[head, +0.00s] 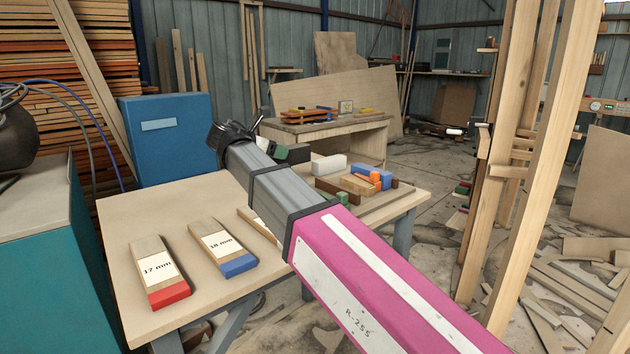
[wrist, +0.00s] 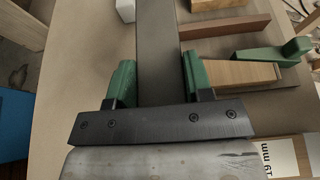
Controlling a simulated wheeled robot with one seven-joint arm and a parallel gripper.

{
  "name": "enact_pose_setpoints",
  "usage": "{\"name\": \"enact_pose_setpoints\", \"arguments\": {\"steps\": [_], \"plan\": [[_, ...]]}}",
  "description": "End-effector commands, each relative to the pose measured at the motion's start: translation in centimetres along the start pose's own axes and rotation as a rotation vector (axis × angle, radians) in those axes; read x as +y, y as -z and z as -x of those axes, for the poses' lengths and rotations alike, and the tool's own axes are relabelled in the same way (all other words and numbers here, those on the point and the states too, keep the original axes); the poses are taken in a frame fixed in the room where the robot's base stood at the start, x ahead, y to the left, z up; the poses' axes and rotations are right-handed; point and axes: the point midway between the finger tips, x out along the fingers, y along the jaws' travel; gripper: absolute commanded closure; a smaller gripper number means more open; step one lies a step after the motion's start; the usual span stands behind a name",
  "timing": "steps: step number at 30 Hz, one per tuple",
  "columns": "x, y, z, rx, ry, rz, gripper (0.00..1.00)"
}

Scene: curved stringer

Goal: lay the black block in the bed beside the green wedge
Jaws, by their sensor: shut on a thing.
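My gripper (wrist: 158,80) has green fingers, closed on either side of the black block (wrist: 158,35), a long dark bar that runs up out of the wrist view between them. In the head view my arm hides most of the gripper; a green finger (head: 280,153) shows past the wrist. A green piece with a raised end, which looks like the green wedge (wrist: 262,59), lies to the right of the fingers, against a light wood block (wrist: 240,73). In the head view a small green piece (head: 342,197) shows beside my forearm. I cannot make out the bed's full outline.
A brown bar (wrist: 225,27) and a white block (wrist: 125,10) lie beyond the gripper. Labelled wood pieces with a red end (head: 168,294) and a blue end (head: 238,265) lie on the table (head: 120,225). Blue and orange parts (head: 374,177) stand at the right.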

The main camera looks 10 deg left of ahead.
Motion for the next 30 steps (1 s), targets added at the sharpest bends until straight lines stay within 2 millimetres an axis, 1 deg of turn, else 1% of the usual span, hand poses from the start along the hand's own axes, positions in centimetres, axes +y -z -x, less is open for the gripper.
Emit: {"name": "enact_pose_setpoints", "arguments": {"steps": [1,9,12,15,18,23,26,30], "plan": [[0.5,0.2,-1.0,0.000,0.003,0.001,0.82],[2.8,1.2,-6.7,0.000,0.004,0.000,0.82],[3.6,1.7,-8.6,-0.001,0.004,0.000,0.82],[4.3,1.9,-10.1,-0.001,0.002,-0.001,0.82],[4.6,2.1,-10.9,-0.001,0.002,-0.001,0.82],[4.6,2.6,-11.4,0.000,0.002,-0.001,0.82],[4.6,3.5,-11.8,0.000,0.001,0.000,0.82],[4.6,5.3,-12.5,0.000,0.001,0.000,0.82]]}}
